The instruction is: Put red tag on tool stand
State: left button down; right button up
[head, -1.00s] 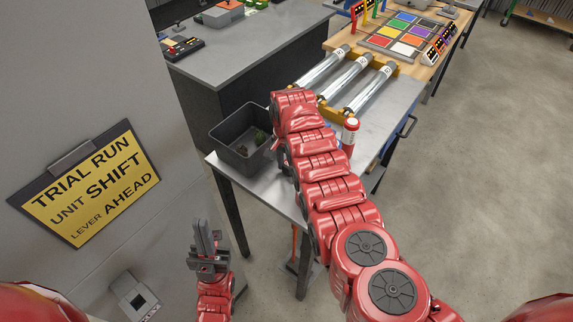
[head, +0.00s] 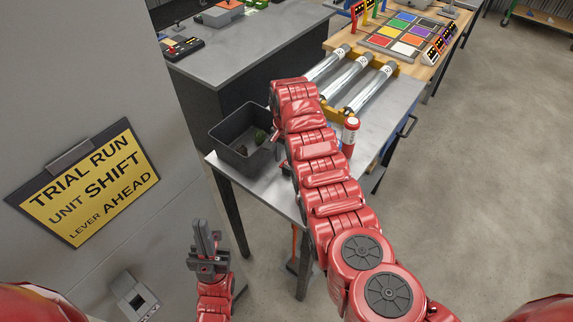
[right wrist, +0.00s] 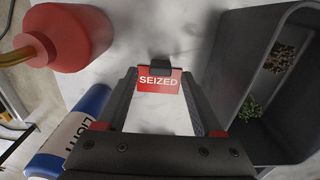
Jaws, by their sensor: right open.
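The red tag (right wrist: 158,82), with white "SEIZED" lettering and a dark clip at its top edge, shows in the right wrist view on the light grey table top. My right gripper (right wrist: 165,110) is open, with one finger on either side of the tag's near end. Whether the fingers touch it I cannot tell. I cannot make out a tool stand for certain.
A dark grey bin (head: 219,132) stands left of my right arm, also close right of the gripper in the right wrist view (right wrist: 225,40). Chrome rollers (head: 370,92) stand further back.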

aim_at(286, 167)
notch_tip(286, 167, up, 9)
jog(key=b, duration=0.2)
dwell(0.4)
